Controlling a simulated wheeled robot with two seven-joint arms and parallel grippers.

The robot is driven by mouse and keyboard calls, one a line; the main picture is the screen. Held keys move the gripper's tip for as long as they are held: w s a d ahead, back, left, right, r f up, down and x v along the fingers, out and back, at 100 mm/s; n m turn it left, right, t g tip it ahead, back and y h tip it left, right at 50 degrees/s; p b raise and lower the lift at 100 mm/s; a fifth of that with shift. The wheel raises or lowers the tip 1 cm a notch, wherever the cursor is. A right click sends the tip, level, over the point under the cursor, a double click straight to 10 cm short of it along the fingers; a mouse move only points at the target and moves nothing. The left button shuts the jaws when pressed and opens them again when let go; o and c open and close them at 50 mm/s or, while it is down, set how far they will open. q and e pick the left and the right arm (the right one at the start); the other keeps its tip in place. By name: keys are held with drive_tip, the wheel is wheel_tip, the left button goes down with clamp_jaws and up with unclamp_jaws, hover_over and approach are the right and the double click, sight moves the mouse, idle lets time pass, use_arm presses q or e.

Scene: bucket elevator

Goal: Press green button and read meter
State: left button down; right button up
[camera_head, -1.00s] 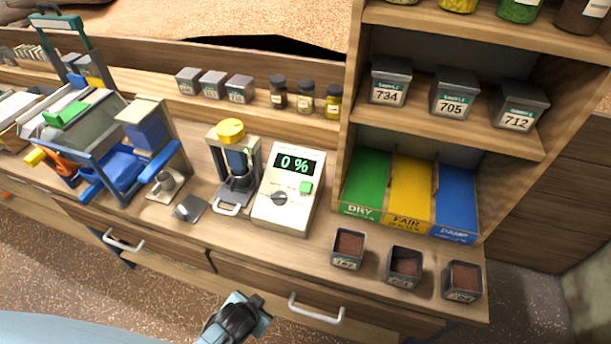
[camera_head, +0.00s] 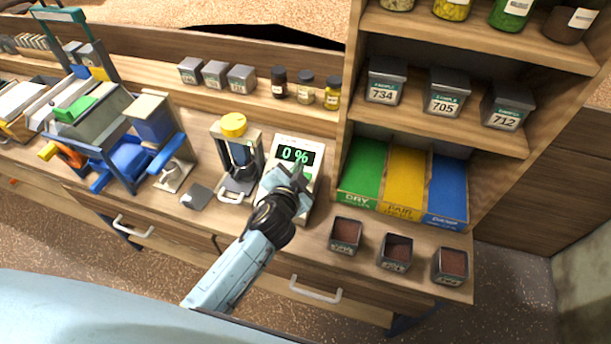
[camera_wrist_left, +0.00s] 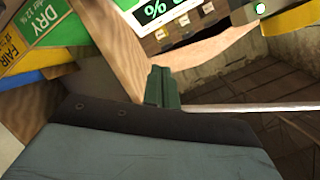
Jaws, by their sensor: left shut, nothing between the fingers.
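The white meter (camera_head: 284,142) stands on the bench, and its display (camera_head: 296,155) reads 0 %. My left gripper (camera_head: 301,176) is shut and empty in front of the meter's face. It covers the green button and the knob in the head view, so I cannot tell whether it touches the button. In the left wrist view, part of the meter's display (camera_wrist_left: 158,9) shows at the top, and the dark green fingers (camera_wrist_left: 162,87) are near the middle. My right gripper is not in view.
A yellow-topped device (camera_head: 233,124) stands close left of the meter. Green, yellow and blue bins (camera_head: 362,172) are to the right, with open soil cups (camera_head: 345,235) in front. Closed sample boxes (camera_head: 447,92) sit on the shelf above. A grey scoop-like piece (camera_head: 195,196) lies at left.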

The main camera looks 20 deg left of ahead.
sight(306, 172)
use_arm(q)
drive_tip(key=shift+f, duration=0.1)
drive_tip(key=w+f+b, duration=0.1)
drive_tip(key=f+b, duration=0.1)
drive_tip(key=w+f+b, duration=0.1)
drive_tip(key=f+b, duration=0.1)
drive_tip(key=w+f+b, duration=0.1)
drive_tip(key=f+b, duration=0.1)
drive_tip(key=b, duration=0.1)
drive_tip(key=shift+w+f, duration=0.1)
drive_tip(key=shift+f, duration=0.25)
drive_tip(key=shift+w+f+b, duration=0.35)
drive_tip(key=shift+f+b, duration=0.2)
drive_tip(key=shift+b, duration=0.1)
idle(0.9)
drive_tip(key=shift+w+f+b, duration=0.2)
drive_tip(key=shift+f+b, duration=0.2)
drive_tip(key=shift+w+f+b, duration=0.2)
drive_tip(key=shift+f+b, duration=0.25)
drive_tip(key=shift+b, duration=0.05)
idle(0.9)
idle(0.3)
drive_tip(key=shift+s+r+p, duration=0.4)
drive_tip(key=shift+r+p, duration=0.45)
drive_tip(key=shift+p, duration=0.1)
